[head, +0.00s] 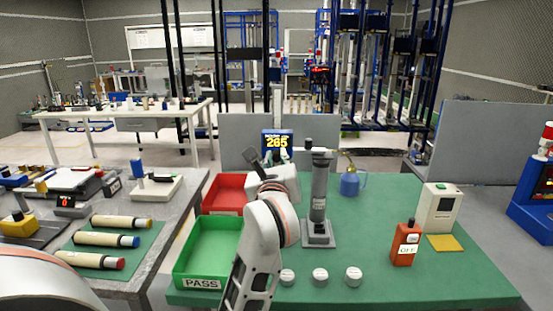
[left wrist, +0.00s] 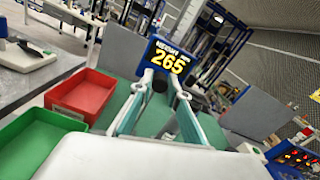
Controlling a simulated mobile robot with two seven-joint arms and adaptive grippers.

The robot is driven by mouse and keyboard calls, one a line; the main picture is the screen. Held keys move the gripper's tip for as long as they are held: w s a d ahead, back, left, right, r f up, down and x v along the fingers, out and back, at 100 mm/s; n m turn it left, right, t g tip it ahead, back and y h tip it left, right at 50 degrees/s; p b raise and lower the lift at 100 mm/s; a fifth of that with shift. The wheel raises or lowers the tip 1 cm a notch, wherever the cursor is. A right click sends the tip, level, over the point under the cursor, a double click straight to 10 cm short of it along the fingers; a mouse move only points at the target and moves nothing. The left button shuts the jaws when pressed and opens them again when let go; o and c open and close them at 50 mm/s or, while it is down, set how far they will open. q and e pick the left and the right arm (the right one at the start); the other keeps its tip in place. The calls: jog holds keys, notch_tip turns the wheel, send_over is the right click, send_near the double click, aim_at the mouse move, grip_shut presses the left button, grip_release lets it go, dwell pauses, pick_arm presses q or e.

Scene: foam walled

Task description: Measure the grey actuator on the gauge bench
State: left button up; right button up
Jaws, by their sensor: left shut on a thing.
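The grey actuator (head: 319,190) stands upright in a grey square base on the green bench mat (head: 385,215) in the head view. Its top is beside a light horizontal arm of the height gauge. My left gripper (head: 280,157) is left of the actuator's top, in front of the display. In the left wrist view its fingertips (left wrist: 161,80) close around a small dark part of the gauge, mostly hidden. The actuator is not clear there. My right gripper is not in view.
A green PASS tray (head: 201,283) and a red tray (head: 217,209) stand left of my arm. Several white knobs line the front of the mat.

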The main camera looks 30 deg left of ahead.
pick_arm(q)
jog(key=o, duration=0.9)
jog(key=shift+o, duration=0.2)
jog(key=shift+s+d, duration=0.1)
jog(key=v, duration=0.7)
jog(key=shift+s, duration=0.15)
jog(key=shift+d+f, duration=0.1)
dwell(0.4)
